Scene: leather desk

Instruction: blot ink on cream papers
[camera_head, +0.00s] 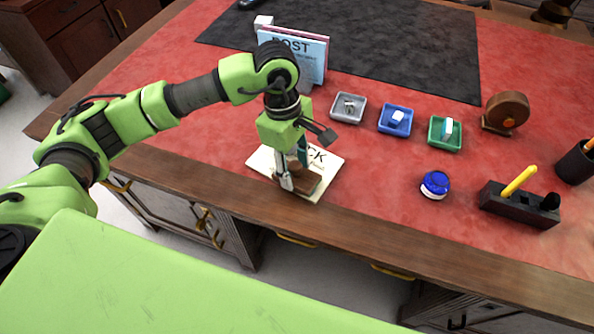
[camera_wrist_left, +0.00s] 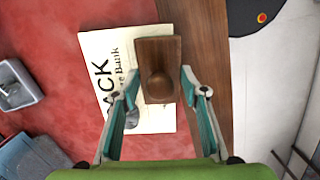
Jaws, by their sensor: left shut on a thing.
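A cream paper (camera_head: 262,160) with large black lettering lies near the desk's front edge. It also shows in the left wrist view (camera_wrist_left: 97,48), with a dark grey patch low on it. A brown wooden blotter (camera_head: 308,181) with a round knob is over the paper; in the left wrist view the blotter (camera_wrist_left: 158,50) overlaps the paper's right side. My left gripper (camera_head: 295,173) points down and is shut on the blotter, a finger on either side of its knob. I cannot tell whether the blotter touches the paper. My right gripper is not in view.
Behind stand a card holder marked POST (camera_head: 306,62) and grey (camera_head: 348,107), blue (camera_head: 395,120) and green (camera_head: 445,133) trays. To the right are a blue-lidded jar (camera_head: 435,185), a black pen stand (camera_head: 520,205) and a wooden roll (camera_head: 506,112). Red desktop between is clear.

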